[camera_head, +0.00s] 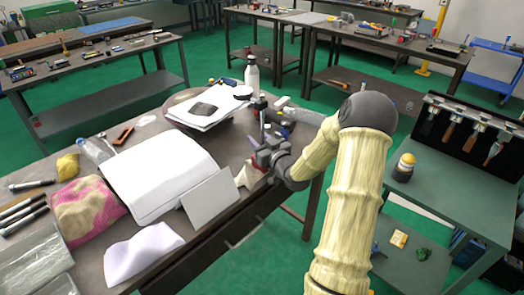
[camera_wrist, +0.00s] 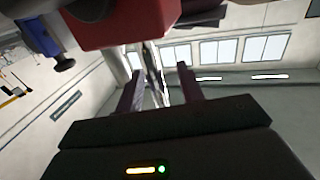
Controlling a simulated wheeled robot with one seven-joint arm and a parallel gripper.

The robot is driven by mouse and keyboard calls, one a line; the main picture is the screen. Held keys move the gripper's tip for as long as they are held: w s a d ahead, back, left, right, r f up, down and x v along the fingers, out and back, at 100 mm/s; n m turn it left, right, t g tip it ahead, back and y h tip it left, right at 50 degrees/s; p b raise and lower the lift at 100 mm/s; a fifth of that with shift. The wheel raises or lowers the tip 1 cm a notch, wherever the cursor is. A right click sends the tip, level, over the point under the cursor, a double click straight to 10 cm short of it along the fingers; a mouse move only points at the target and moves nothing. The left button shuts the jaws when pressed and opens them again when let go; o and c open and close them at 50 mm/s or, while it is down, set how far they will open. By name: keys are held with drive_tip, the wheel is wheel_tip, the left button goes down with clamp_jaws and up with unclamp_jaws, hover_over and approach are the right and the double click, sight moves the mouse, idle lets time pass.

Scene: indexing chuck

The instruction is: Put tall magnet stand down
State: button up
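My gripper (camera_head: 268,157) is above the near right edge of the long table, by a dark upright post and red parts. In the wrist view my gripper (camera_wrist: 159,80) has its two dark fingers apart. A thin silvery rod shows between them, running from a red block (camera_wrist: 122,22); these look like the tall magnet stand. Contact between fingers and rod is not clear. In the head view the stand is small and partly hidden by my wrist, so I cannot tell whether its base touches the table.
White cloth-like sheets (camera_head: 160,172) and a grey plate (camera_head: 210,198) lie left of my gripper. A bottle (camera_head: 252,72) and a stack of papers (camera_head: 208,106) stand behind. A blue part with a dark knob (camera_wrist: 42,40) is beside the red block. The table's right edge is close.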

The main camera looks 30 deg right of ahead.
clamp_jaws()
idle(1.3)
drive_tip(key=shift+r, duration=0.15)
